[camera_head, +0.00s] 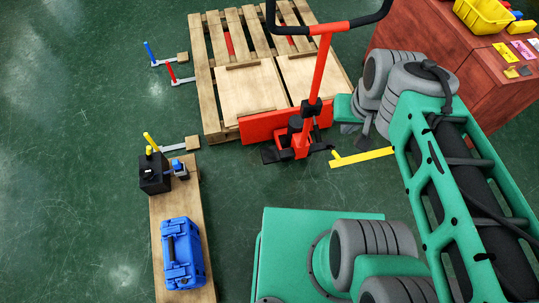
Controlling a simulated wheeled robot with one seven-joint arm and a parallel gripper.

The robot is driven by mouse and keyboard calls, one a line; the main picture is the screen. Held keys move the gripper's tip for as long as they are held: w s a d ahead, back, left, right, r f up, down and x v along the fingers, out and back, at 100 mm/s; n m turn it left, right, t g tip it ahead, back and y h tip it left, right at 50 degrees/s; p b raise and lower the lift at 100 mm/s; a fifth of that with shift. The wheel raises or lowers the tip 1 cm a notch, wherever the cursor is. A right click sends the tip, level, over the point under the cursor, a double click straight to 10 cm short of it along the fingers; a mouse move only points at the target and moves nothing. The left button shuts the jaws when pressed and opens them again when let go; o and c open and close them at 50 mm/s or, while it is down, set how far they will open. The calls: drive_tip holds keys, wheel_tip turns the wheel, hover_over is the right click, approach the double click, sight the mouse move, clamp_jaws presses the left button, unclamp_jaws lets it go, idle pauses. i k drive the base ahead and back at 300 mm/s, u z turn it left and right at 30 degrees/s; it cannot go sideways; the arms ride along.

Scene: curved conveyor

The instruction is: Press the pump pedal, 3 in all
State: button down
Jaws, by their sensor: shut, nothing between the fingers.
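A red pallet jack (302,140) with a tall red post and a black looped handle stands at the front edge of a wooden pallet. A flat yellow bar (363,157) lies low at its right, and it looks like the pump pedal. My gripper (364,136) seems to be the small grey end below my wrist, above and close to the yellow bar. It is shut with nothing in it. My arm hides part of it, and I cannot tell whether it touches the bar.
The wooden pallet (208,75) carries flat boxes. Levers with wooden blocks stand at left: blue (150,53), red (171,73) and yellow (151,143). A plank holds a blue case (182,254) and a black box (154,174). A reddish cabinet (425,28) stands right. Green floor is clear at left.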

sight(271, 154)
drive_tip(key=z, duration=0.3)
drive_tip(key=i, duration=0.95)
drive_tip(key=u, duration=4.1)
